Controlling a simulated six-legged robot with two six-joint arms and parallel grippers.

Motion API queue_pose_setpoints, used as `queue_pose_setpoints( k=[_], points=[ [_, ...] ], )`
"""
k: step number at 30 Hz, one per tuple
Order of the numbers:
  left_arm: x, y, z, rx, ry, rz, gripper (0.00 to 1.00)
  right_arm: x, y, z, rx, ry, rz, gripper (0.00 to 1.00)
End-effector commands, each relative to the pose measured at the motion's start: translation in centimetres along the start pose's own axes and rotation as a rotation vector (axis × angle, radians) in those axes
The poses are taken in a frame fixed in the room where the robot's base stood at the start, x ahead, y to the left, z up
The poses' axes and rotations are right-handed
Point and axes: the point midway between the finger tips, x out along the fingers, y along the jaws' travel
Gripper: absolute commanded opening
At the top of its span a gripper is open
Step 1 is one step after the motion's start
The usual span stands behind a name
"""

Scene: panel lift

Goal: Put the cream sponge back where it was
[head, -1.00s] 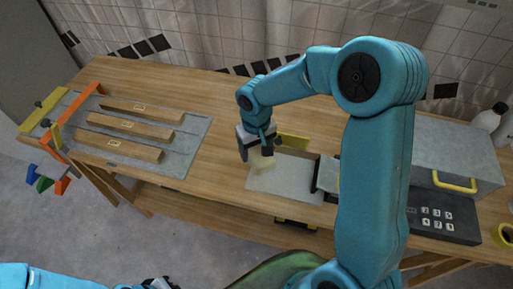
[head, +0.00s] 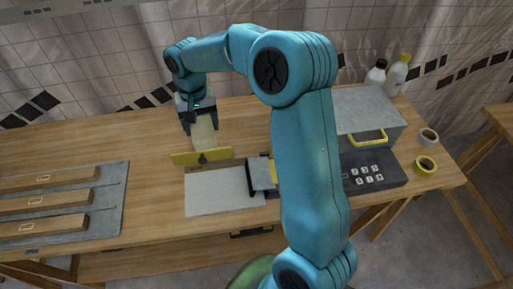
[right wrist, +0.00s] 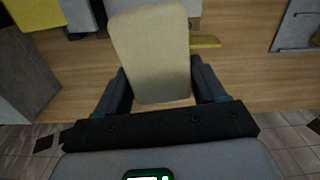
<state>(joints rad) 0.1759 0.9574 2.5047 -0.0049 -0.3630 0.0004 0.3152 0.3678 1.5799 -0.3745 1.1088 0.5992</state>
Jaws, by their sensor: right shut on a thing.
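My right gripper (head: 201,122) is shut on the cream sponge (head: 205,135), which hangs below the fingers behind the yellow bar. In the right wrist view the sponge (right wrist: 150,50) stands between the two fingers (right wrist: 158,88) and reaches away from the palm. Whether the sponge touches the tabletop cannot be told. My left gripper is not in view.
The yellow bar (head: 188,158) with a black knob stands at the back edge of a pale plate (head: 222,194). A dark keypad box (head: 385,178) and a grey case (head: 372,108) stand right. A grey panel (head: 112,205) with wooden strips lies left. Bare wood (head: 130,140) lies between.

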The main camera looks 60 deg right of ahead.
Motion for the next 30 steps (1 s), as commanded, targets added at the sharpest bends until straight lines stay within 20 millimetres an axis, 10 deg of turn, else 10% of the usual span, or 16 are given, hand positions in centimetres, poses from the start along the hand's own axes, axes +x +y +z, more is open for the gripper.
queue_pose_setpoints(
  k=[6,12,17,30],
  points=[
    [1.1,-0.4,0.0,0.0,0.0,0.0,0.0,-3.0,10.4,-5.2,0.333,0.003,0.002,0.41],
    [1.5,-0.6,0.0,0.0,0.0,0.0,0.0,-3.1,16.6,-6.0,0.47,-0.002,0.003,0.41],
    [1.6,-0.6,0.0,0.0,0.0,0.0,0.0,-1.9,18.1,-5.9,0.499,-0.004,0.003,0.41],
    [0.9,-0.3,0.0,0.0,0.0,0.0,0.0,10.0,18.1,-5.8,0.499,-0.007,0.003,0.41]
  ],
)
